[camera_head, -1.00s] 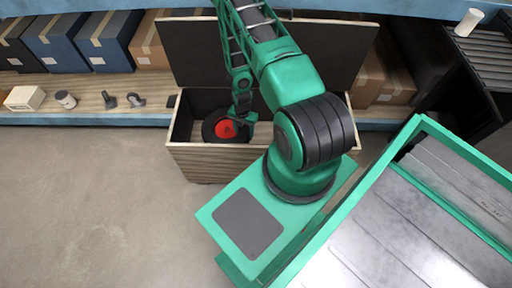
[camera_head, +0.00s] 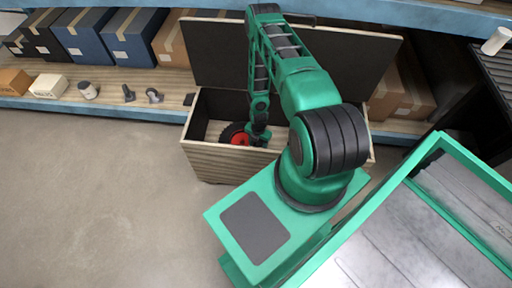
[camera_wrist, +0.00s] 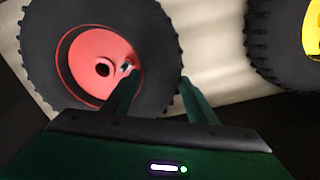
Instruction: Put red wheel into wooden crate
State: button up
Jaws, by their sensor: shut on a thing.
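The red wheel (camera_head: 240,138), a black tire with a red hub, is inside the open wooden crate (camera_head: 225,162), behind its front wall, which hides its lower part. In the wrist view the red wheel (camera_wrist: 88,45) fills the left half. My gripper (camera_head: 258,138) reaches down into the crate. In the wrist view my gripper (camera_wrist: 158,90) is shut on the tire, one finger over the hub side and one at the tire's outer side. Whether the wheel touches the crate floor cannot be told.
A wheel with a yellow hub (camera_wrist: 275,40) lies to the right in the wrist view, apart from the red one. The crate's dark lid (camera_head: 220,55) stands open behind. A shelf with boxes (camera_head: 135,35) runs along the back. Floor at left is clear.

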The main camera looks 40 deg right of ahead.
jog(key=o, duration=1.7)
jog(key=shift+f, duration=0.1)
